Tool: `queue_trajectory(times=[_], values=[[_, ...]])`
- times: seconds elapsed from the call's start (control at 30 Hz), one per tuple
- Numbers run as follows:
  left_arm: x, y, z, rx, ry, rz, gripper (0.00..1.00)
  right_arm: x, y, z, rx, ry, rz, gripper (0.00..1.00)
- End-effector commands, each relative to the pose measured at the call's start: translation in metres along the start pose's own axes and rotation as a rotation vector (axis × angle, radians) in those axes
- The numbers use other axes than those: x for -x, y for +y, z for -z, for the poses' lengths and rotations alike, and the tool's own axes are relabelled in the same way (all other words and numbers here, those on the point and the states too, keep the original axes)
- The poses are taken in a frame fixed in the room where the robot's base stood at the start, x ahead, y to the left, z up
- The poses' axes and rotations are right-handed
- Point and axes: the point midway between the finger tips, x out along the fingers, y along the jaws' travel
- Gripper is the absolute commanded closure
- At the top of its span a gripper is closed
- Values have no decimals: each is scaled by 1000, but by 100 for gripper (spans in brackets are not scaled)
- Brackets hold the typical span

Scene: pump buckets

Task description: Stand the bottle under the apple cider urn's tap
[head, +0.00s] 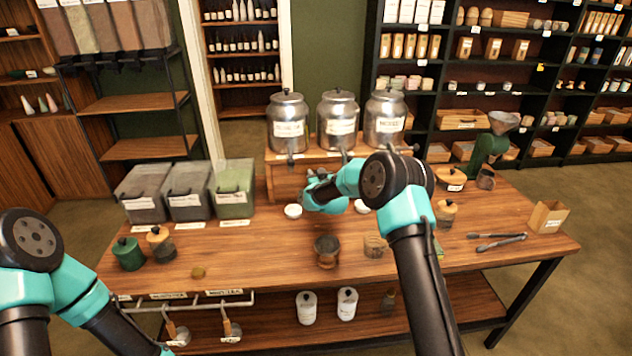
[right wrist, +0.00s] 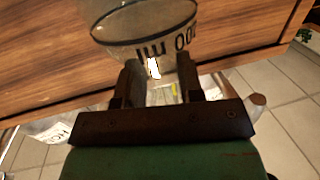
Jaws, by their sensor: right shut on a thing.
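Three metal urns stand side by side on a raised wooden stand: a left urn (head: 289,122), a middle urn (head: 337,122) and a right urn (head: 385,118). Their labels are too small to read surely, so I cannot tell which is apple cider. My right arm reaches in front of the stand, its wrist below the middle urn and hiding part of the stand. In the right wrist view, my right gripper (right wrist: 160,85) is shut on a clear glass bottle (right wrist: 145,22) with dark volume markings. The bottle is hidden in the head view. My left gripper is out of view.
Several lidded bins (head: 186,191) stand left of the stand. A dark jar (head: 327,251) and a wooden-lidded jar (head: 375,246) sit near the table's front.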

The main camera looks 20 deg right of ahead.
Motion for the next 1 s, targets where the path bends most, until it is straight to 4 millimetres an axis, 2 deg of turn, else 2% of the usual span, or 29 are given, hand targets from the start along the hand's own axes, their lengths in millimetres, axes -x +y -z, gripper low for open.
queue_trajectory(times=[0.27,0.7,0.9,1.0], values=[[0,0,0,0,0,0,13,3,0,67,-1,6,0,100],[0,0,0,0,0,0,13,10,0,188,-1,6,-1,100],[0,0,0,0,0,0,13,12,1,231,-2,5,-1,100],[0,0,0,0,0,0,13,12,1,243,-2,2,-3,100]])
